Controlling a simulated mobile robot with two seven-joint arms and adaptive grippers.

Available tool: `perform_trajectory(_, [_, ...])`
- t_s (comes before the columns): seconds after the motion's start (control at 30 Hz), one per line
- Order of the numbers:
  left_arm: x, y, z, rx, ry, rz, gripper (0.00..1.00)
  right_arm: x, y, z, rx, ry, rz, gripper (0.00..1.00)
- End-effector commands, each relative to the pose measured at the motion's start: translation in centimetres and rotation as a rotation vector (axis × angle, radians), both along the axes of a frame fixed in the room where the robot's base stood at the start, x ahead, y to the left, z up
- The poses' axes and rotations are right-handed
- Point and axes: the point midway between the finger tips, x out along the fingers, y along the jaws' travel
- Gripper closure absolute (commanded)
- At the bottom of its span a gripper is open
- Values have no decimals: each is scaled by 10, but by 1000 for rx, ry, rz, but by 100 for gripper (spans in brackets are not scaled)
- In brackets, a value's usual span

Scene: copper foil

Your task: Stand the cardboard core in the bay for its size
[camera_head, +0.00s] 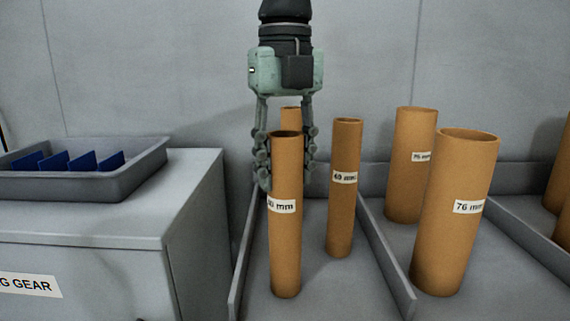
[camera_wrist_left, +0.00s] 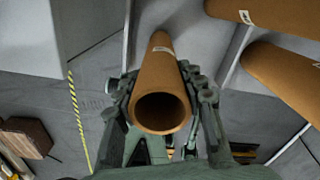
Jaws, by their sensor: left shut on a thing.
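My left gripper (camera_head: 287,168) points down with its fingers on either side of a slim brown cardboard core (camera_head: 286,235), shut on it near its top. The core is upright over the left bay (camera_head: 330,300); I cannot tell whether its foot touches the floor. Its label ends in "0 mm", with the first digit unclear. In the left wrist view the held core (camera_wrist_left: 155,75) shows its open end between the fingers (camera_wrist_left: 163,95). Another slim core (camera_head: 343,210) stands to the right, and one (camera_head: 290,115) is mostly hidden behind. My right gripper is out of view.
Two thicker cores labelled 76 mm, one front (camera_head: 455,230) and one back (camera_head: 408,180), stand in the adjoining bay. A low divider (camera_head: 385,255) separates the bays. On the left, a grey cabinet (camera_head: 110,222) carries a tray (camera_head: 100,185) with blue dividers.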

Motion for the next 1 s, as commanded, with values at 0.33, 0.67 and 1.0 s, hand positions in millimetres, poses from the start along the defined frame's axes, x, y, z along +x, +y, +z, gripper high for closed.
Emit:
perform_trajectory(0.33, [0, 0, -1, 0, 0, 0, 40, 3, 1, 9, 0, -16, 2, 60])
perform_trajectory(0.67, [1, 0, 14, -1, -3, 0, 40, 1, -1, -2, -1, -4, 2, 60])
perform_trajectory(1.0, [0, -1, 87, -1, -2, 0, 40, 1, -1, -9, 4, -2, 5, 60])
